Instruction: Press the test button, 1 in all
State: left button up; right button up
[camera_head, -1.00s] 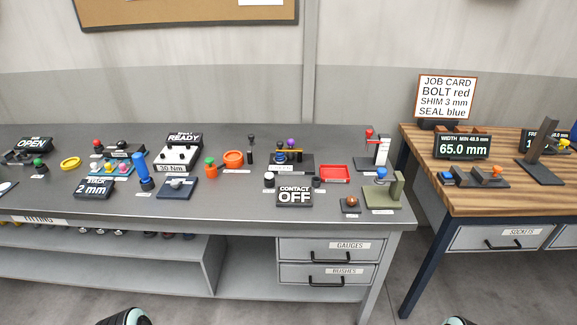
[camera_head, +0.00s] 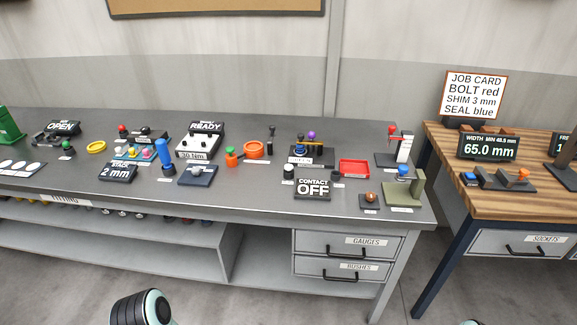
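No label that I can read says "test", so I cannot tell for sure which control is the test button. A small copper-coloured button (camera_head: 370,196) stands on a dark base at the front right of the grey bench. Beside it to the left is a display reading CONTACT OFF (camera_head: 312,188), with a black-and-white knob (camera_head: 288,173) next to it. A blue-topped part on an olive-green stand (camera_head: 403,188) is to the right of the copper button. Neither of my grippers shows.
A wooden-topped bench (camera_head: 470,210) stands at right with a job card (camera_head: 474,95). The floor in front is clear.

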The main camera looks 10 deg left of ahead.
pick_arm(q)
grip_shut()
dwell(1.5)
